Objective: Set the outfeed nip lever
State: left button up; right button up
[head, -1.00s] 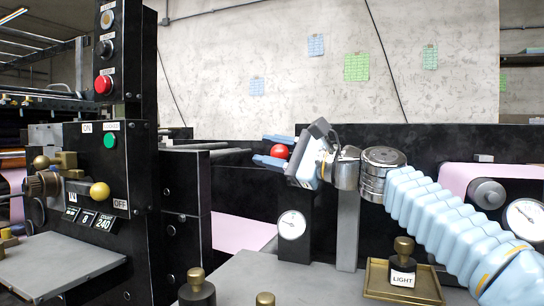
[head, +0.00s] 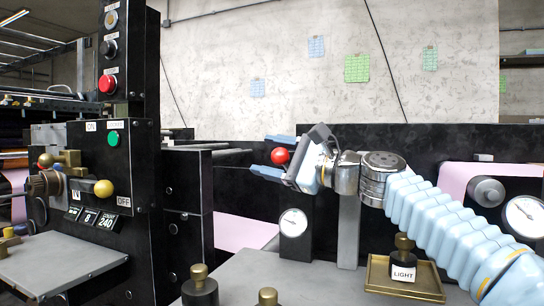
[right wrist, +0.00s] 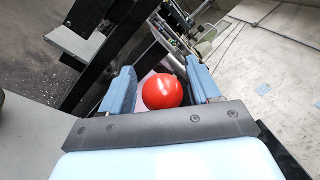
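A red ball knob (head: 281,156), which looks like a lever's end, shows in the head view in front of the dark machine. My right gripper (head: 264,154) is open around it, one blue finger above and one below. In the right wrist view the red ball (right wrist: 162,92) sits between the two fingers (right wrist: 160,82), with a narrow gap on each side. The lever's shaft is hidden, and I cannot tell whether a finger touches the ball. My left gripper is not in the head view.
A control post with a red button (head: 107,85) and a green button (head: 113,139) stands at left. A gauge (head: 293,222) is below my right gripper. A brass tray (head: 380,281) with a weight labelled LIGHT (head: 403,258) sits at front right. Brass-topped weights (head: 199,289) stand at front.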

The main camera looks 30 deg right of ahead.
jog(key=v, duration=1.4)
jog(key=shift+w, duration=0.1)
